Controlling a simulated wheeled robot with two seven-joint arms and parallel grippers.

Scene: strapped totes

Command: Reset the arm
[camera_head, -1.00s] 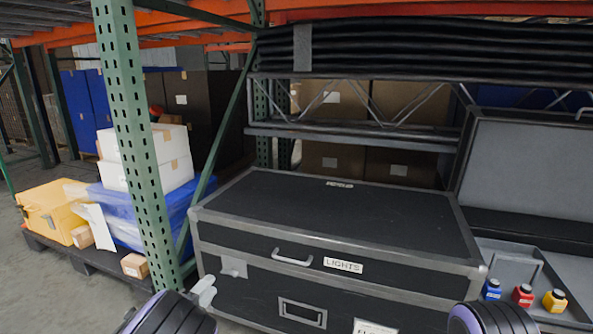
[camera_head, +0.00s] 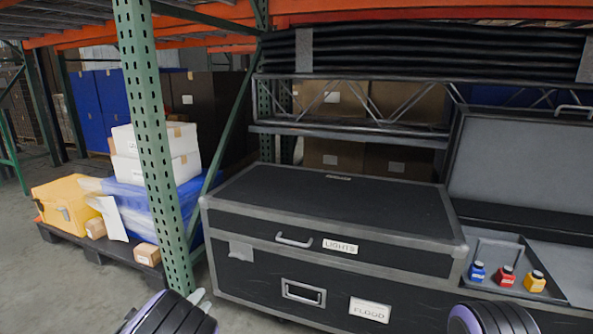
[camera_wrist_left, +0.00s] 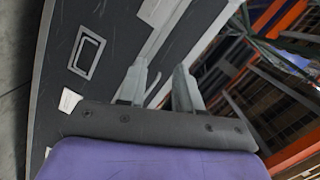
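My left gripper (camera_head: 200,299) shows at the bottom of the head view, left of centre, mostly hidden behind my own forearm. In the left wrist view its two grey fingers (camera_wrist_left: 163,88) stand apart with nothing between them. It is in front of the closed black case (camera_head: 340,205) with grey edges and a "LIGHTS" label, and does not visibly hold it. The case also fills the left part of the left wrist view (camera_wrist_left: 95,90). Of my right arm only a dark rounded link shows at the bottom right; its gripper is out of view.
An open case (camera_head: 520,155) at right has a grey tray with blue (camera_head: 477,271), red (camera_head: 506,275) and yellow (camera_head: 535,281) bottles. A green rack post (camera_head: 155,150) stands left of the black case. A pallet (camera_head: 90,252) with boxes is farther left, with bare floor before it.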

